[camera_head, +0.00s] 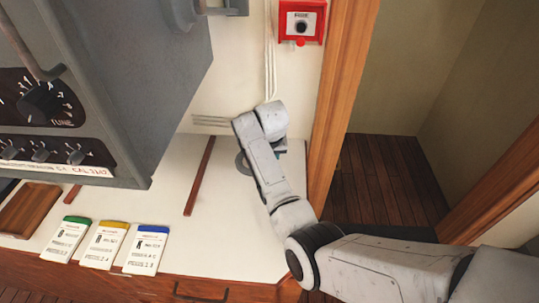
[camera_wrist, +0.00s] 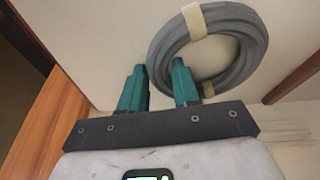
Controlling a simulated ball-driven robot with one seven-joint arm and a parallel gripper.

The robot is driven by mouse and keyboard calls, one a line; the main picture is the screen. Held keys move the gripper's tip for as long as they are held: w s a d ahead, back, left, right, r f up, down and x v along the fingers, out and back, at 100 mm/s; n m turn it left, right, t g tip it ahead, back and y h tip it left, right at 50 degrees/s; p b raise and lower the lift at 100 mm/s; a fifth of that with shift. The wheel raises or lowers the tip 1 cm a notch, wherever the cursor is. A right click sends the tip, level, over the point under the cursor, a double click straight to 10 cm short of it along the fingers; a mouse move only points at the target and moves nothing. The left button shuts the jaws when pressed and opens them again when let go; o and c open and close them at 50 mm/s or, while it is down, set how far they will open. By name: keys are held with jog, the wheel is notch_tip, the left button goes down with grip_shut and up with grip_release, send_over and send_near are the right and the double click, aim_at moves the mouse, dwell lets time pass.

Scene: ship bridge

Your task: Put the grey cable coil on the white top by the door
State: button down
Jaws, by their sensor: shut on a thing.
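The grey cable coil (camera_wrist: 218,18), bound with pale tape, lies flat against or just above the white top (camera_head: 225,235). In the wrist view my gripper (camera_wrist: 159,66) has its teal fingers on either side of the coil's near-left rim, shut on it. In the head view my arm hides most of the coil, and only a grey edge of it (camera_head: 242,163) shows left of my wrist. This is at the right end of the white top, near the door frame (camera_head: 335,110). I cannot tell whether the coil touches the surface.
A grey radio cabinet (camera_head: 130,75) overhangs the left. Three labelled cards, green (camera_head: 66,240), yellow (camera_head: 104,246) and blue (camera_head: 147,250), lie along the front. A wooden strip (camera_head: 199,177) crosses the top. A red call box (camera_head: 301,20) is on the wall. The doorway is right.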

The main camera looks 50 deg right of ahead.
jog(key=c, duration=0.8)
grip_release()
jog(key=v, duration=1.2)
jog(key=shift+b, duration=0.4)
